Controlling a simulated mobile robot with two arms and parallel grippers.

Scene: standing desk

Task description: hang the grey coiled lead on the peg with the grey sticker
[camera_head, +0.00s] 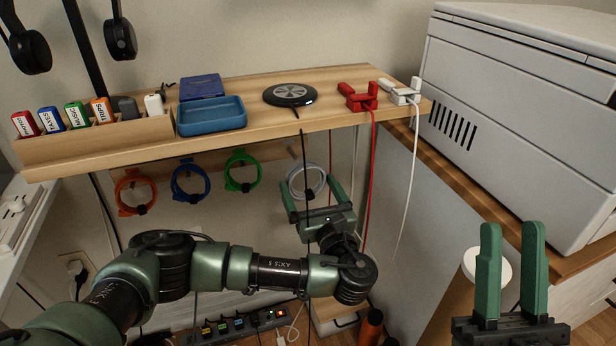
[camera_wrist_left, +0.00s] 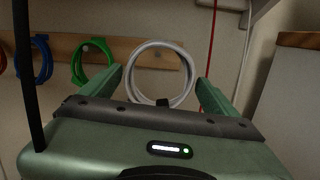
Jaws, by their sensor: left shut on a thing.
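The grey coiled lead (camera_head: 306,168) is an upright ring with a black tie at its bottom, below the desk's edge. It also shows in the left wrist view (camera_wrist_left: 139,58), in front of the right end of the wooden peg rail (camera_wrist_left: 122,51). My left gripper (camera_head: 313,190) is shut on the lead's lower part, between its two green fingers. The grey-sticker peg cannot be made out clearly; I cannot tell whether the ring is around a peg. My right gripper (camera_head: 511,240) is open and empty at the lower right.
Orange (camera_head: 122,190), blue (camera_head: 176,183) and green (camera_head: 229,170) coils hang to the left. Red (camera_head: 372,165) and white (camera_head: 413,160) cables drop from the desk (camera_head: 335,112) on the right. A thin black cable crosses in front of my left gripper. A power strip (camera_head: 237,328) lies below.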

